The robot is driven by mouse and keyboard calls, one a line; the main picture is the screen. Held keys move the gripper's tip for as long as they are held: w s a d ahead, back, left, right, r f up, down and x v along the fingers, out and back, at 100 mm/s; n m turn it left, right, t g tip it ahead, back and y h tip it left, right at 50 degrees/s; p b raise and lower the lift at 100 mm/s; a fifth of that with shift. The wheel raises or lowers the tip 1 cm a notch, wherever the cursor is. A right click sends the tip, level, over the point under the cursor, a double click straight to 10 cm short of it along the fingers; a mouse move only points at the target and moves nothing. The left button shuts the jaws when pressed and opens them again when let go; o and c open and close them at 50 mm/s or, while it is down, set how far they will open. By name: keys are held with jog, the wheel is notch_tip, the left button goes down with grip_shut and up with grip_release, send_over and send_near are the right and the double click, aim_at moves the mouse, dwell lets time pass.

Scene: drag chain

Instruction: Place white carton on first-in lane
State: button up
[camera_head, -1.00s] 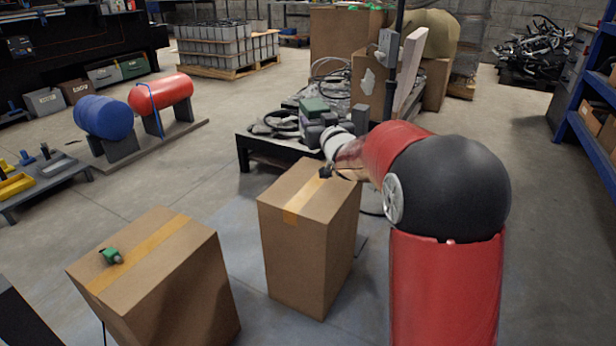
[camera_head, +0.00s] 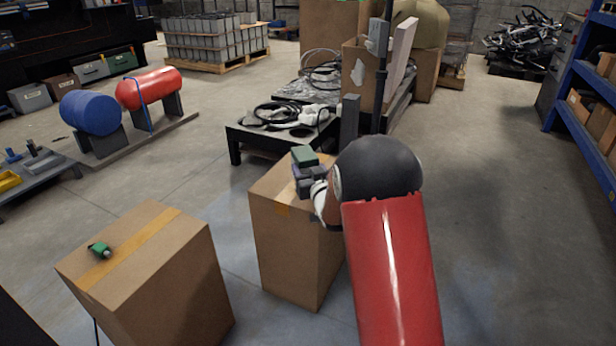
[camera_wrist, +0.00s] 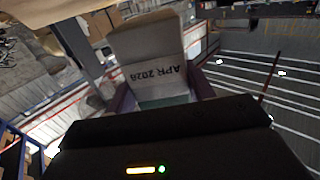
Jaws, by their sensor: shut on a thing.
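In the wrist view, the carton (camera_wrist: 150,60) is pale grey-white, with "APR 2026" printed on it upside down. It sits between the purple fingers of my gripper (camera_wrist: 162,96), which is shut on it. A green strip shows at its near end. In the head view, my gripper (camera_head: 303,171) is above or beside the top of the middle brown box (camera_head: 285,245). A green-topped block (camera_head: 304,155) shows at its tip; I cannot tell how much of it is the carton. I cannot make out a marked first-in lane in either view.
A second brown box (camera_head: 150,275) stands front left, with a small green item (camera_head: 100,250) on top. A low black table (camera_head: 255,138) with cables and a dark post (camera_head: 381,75) stands behind. Blue shelving (camera_head: 585,130) is at right. Floor is clear between the table and shelving.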

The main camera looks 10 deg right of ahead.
jog(key=shift+f, duration=1.2)
jog(key=shift+f, duration=0.15)
jog(key=o, duration=1.1)
